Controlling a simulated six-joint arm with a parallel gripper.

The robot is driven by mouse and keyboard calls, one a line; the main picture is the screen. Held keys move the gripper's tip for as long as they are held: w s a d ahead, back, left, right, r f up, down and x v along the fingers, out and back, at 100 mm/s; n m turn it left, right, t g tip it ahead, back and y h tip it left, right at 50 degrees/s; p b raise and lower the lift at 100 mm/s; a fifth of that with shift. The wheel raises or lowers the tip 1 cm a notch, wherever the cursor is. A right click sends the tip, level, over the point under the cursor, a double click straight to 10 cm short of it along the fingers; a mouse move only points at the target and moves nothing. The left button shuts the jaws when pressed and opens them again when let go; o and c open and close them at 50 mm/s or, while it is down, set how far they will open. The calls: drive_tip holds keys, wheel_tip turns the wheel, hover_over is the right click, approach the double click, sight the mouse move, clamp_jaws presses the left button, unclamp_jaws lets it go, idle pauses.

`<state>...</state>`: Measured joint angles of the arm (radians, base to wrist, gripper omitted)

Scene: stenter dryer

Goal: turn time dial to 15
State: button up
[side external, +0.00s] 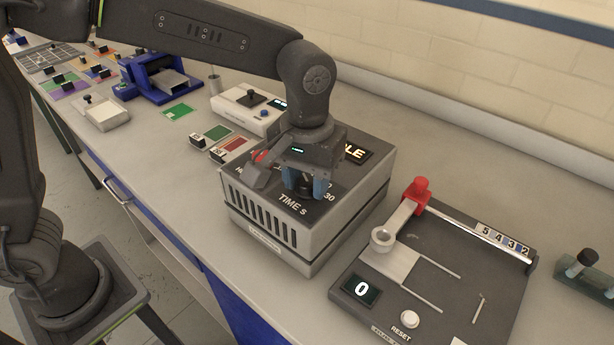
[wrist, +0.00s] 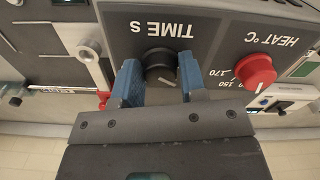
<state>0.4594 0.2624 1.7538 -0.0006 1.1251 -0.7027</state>
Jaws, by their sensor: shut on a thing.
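The gripper also shows in the wrist view (wrist: 160,72). In the side view the fingers hide most of the dial, and "30" is readable at its right. The dial's pointer cannot be made out clearly.
A red heat dial (wrist: 256,70) is beside the time dial. A display (side external: 353,153) ending in "LE" is behind my gripper. A dark device with a red knob (side external: 420,191) and a counter reading 0 (side external: 362,289) stands right of the dryer. A white device (side external: 245,110) stands behind it.

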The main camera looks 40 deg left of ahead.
sight(306, 181)
drive_tip(key=m, duration=0.7)
idle(0.6)
drive_tip(key=o, duration=0.9)
drive_tip(key=shift+r, duration=0.1)
wheel_tip(306, 181, up, 14)
drive_tip(key=shift+f, duration=0.15)
drive_tip(key=shift+a, duration=0.1)
